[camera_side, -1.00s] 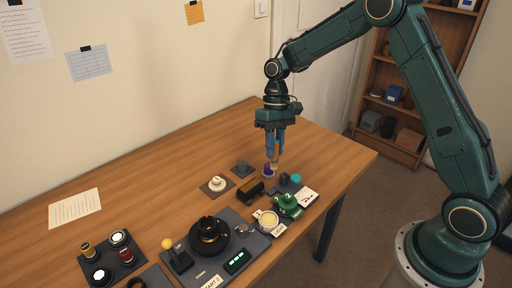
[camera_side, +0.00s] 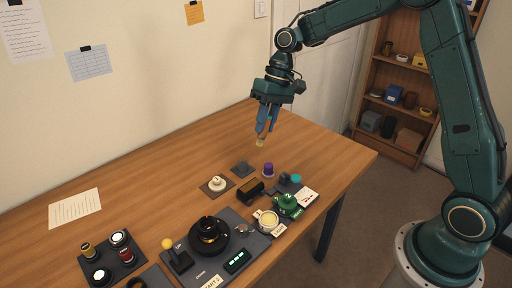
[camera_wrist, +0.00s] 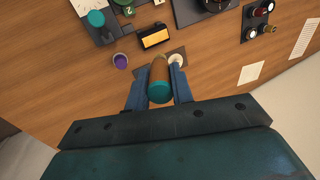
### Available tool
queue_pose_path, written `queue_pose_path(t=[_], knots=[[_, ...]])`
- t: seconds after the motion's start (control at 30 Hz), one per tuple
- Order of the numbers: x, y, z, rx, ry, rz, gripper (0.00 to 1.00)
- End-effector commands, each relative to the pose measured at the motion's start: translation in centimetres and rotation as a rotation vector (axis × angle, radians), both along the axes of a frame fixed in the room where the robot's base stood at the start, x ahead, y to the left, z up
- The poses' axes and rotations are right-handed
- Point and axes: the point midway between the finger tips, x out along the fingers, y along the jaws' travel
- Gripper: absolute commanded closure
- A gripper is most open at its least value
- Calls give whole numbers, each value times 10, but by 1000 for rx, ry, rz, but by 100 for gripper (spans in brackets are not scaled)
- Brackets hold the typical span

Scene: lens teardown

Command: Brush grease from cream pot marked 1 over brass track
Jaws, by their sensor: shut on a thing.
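My gripper (camera_side: 264,131) is shut on a brush and holds it in the air above the far part of the table. The brush's pale tip (camera_side: 260,143) points down in the side view. In the wrist view its brown handle (camera_wrist: 159,69) with a teal end (camera_wrist: 160,92) sits between the blue fingers. A pot with cream contents (camera_side: 268,219) stands at the front right of the dark mat, with a label beside it; its mark is too small to read. A black round lens part (camera_side: 209,238) stands on the mat. I cannot make out the brass track.
A green pot marked 2 (camera_side: 288,203) and a purple-topped cup (camera_side: 268,169) stand to the right. A black-and-yellow block (camera_side: 250,190), a white round part (camera_side: 217,184) and a yellow-knobbed lever (camera_side: 170,250) are nearby. The table's back left is mostly clear, apart from a paper sheet (camera_side: 74,208).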

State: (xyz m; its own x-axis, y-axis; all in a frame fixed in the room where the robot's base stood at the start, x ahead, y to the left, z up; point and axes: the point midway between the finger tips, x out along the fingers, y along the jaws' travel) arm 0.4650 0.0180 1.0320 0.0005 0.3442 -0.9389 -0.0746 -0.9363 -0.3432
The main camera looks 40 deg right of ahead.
Motion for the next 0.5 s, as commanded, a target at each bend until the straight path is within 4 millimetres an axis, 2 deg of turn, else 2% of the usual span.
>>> queue_pose_path(t=[0.5], knots=[[0,0,-38,0,3,1,100]])
